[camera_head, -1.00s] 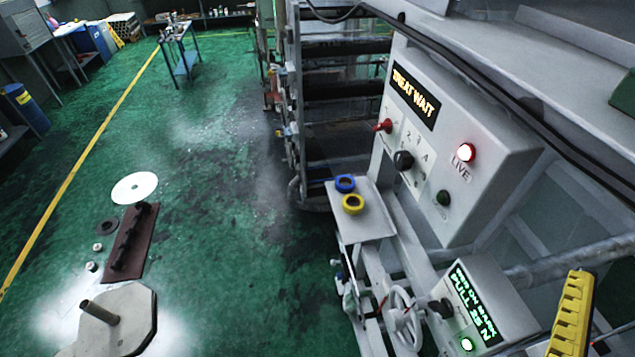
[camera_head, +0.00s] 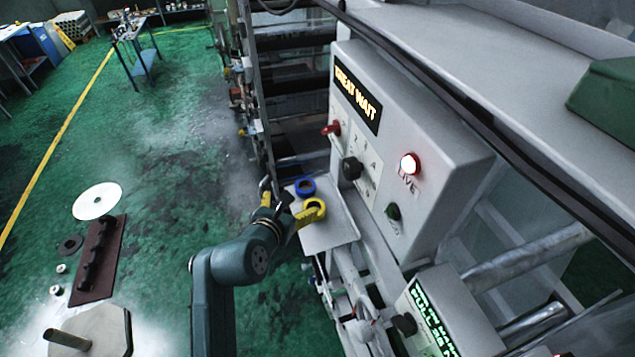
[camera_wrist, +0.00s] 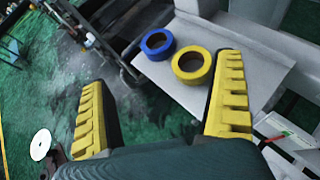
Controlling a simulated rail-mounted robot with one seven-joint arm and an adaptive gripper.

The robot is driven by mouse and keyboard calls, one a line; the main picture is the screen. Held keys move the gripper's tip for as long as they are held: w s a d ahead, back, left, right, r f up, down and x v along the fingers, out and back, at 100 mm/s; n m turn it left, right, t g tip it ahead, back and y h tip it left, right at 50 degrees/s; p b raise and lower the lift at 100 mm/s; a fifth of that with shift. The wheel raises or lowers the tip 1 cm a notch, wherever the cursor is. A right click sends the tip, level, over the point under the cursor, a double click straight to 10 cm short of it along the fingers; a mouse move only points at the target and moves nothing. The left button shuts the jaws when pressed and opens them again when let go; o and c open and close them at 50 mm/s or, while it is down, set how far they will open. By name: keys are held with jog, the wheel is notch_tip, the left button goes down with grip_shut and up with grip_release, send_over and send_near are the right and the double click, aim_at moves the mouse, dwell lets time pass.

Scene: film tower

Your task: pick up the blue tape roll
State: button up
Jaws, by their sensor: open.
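The blue tape roll (camera_head: 305,187) lies flat on a small light-grey shelf (camera_head: 325,236) beside the control box. It also shows in the wrist view (camera_wrist: 157,44), in the gap between my fingers but farther out. A yellow tape roll (camera_head: 313,208) lies on the same shelf, close in front of the blue one; in the wrist view (camera_wrist: 192,65) it is right of the blue roll, near my right finger. My gripper (camera_head: 284,208), with yellow finger pads, is open and empty at the shelf's left edge. It also shows in the wrist view (camera_wrist: 163,100), its fingers wide apart.
The control box (camera_head: 400,150) with knobs and a lit red lamp (camera_head: 409,164) stands right of the shelf. A rack frame (camera_head: 260,110) rises behind the shelf. A handwheel (camera_head: 362,325) is below it.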

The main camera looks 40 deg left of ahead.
jog(key=n, duration=0.1)
send_near(308, 183)
jog(key=shift+x, duration=0.85)
jog(key=b+x, duration=0.3)
jog(key=x, duration=0.2)
jog(key=shift+f, duration=0.15)
jog(key=shift+w+a+f+b, duration=0.15)
jog(key=shift+w+b, duration=0.15)
jog(key=shift+b, duration=0.2)
jog(key=c, duration=1.2)
